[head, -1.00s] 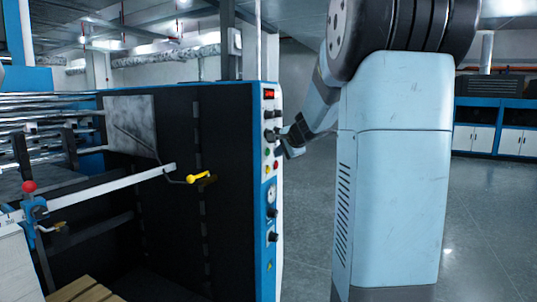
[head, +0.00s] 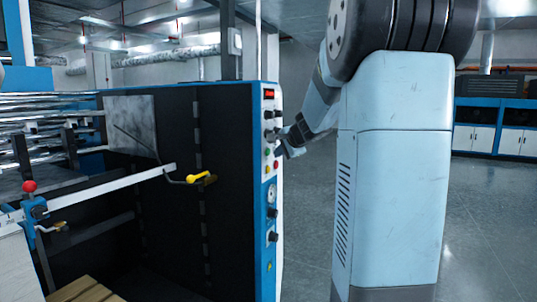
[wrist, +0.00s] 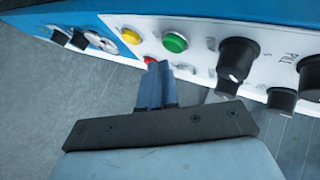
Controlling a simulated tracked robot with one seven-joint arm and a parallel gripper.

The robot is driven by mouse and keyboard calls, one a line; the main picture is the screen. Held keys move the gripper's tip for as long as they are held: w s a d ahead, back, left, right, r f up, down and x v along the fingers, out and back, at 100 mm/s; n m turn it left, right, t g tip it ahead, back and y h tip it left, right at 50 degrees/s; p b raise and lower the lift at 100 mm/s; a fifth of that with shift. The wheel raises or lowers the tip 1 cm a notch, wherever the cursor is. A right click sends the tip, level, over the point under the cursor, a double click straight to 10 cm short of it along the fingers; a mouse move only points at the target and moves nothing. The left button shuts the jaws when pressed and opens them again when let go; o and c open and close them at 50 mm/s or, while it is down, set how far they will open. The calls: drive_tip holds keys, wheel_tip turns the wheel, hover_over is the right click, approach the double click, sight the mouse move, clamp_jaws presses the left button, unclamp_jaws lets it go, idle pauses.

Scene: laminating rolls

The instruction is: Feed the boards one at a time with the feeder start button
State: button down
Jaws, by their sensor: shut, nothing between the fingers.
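The machine's control panel (head: 269,180) faces my gripper (head: 284,152) in the head view. In the wrist view my gripper (wrist: 164,68) is shut and empty, its tips close to the panel. A green button (wrist: 175,42) lies just beyond the tips and a yellow button (wrist: 131,36) is to its left. A red button (wrist: 150,60) is partly hidden by the fingers. I cannot tell whether the tips touch the panel. No label marks the feeder start button legibly. No separate board is clearly visible.
Black knobs (wrist: 238,58) stick out right of the fingers in the wrist view. A yellow-handled lever (head: 200,177) is on the machine's dark side. Wooden slats (head: 85,291) lie low at the left. Grey floor (head: 490,215) is clear at the right.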

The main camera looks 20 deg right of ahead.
drive_tip(key=shift+w+a+r, duration=0.1)
drive_tip(key=shift+w+a, duration=0.15)
drive_tip(key=shift+w, duration=0.1)
drive_tip(key=shift+w+a, duration=0.25)
drive_tip(key=shift+w, duration=0.05)
idle(1.3)
drive_tip(key=shift+s+d, duration=0.5)
drive_tip(key=shift+s, duration=0.15)
